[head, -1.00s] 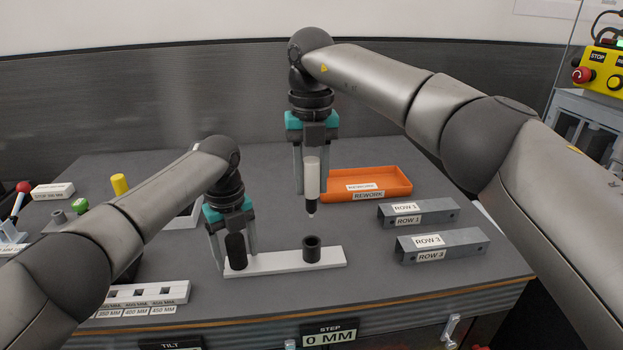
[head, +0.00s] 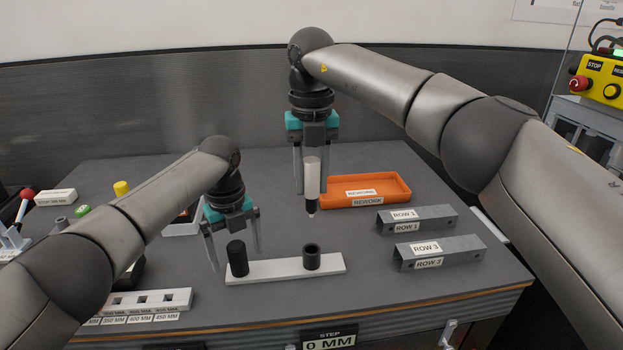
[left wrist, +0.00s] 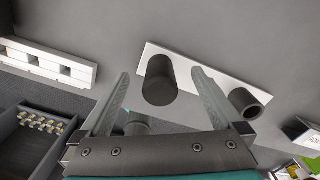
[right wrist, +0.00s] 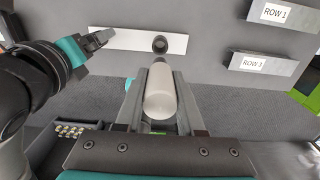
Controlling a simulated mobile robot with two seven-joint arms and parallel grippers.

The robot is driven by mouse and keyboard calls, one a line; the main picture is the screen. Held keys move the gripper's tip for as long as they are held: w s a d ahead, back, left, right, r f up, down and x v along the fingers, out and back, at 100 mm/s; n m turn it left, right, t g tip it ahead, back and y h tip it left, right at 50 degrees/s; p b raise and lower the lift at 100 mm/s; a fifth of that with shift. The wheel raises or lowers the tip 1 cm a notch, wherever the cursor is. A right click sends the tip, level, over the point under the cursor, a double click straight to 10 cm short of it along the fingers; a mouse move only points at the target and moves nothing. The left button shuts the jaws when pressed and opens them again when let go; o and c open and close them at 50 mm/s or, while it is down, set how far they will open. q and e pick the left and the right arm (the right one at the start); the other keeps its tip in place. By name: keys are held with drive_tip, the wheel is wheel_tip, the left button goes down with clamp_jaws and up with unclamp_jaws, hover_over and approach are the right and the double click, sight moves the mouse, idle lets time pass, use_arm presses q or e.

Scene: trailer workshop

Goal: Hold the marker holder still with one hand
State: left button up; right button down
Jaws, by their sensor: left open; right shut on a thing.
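The marker holder (head: 280,268) is a white strip on the table with a black cylinder (head: 237,258) standing at its left end and an open black socket (head: 312,257) near its right end. My left gripper (head: 235,258) is open at the black cylinder; in the left wrist view the cylinder (left wrist: 160,78) stands between and beyond the spread fingers, with no finger seen touching it. My right gripper (head: 311,190) is shut on a white marker (head: 313,178) with a dark lower end, held upright above and behind the socket, tip down. The marker also shows in the right wrist view (right wrist: 159,95).
An orange rework tray (head: 395,199) lies behind and right of the marker. Two grey channels, row 1 (head: 445,217) and row 3 (head: 455,249), lie at the right. A white slotted block (head: 180,299) lies front left. The table in front of the tray is clear.

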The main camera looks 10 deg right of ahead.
sight(312, 160)
use_arm(q)
drive_tip(key=shift+r+p, duration=3.45)
drive_tip(key=shift+r, duration=0.1)
use_arm(e)
drive_tip(key=shift+r, duration=3.75)
drive_tip(key=shift+f, duration=0.1)
use_arm(q)
wheel_tip(312, 160, up, 12)
drive_tip(key=shift+f, duration=0.1)
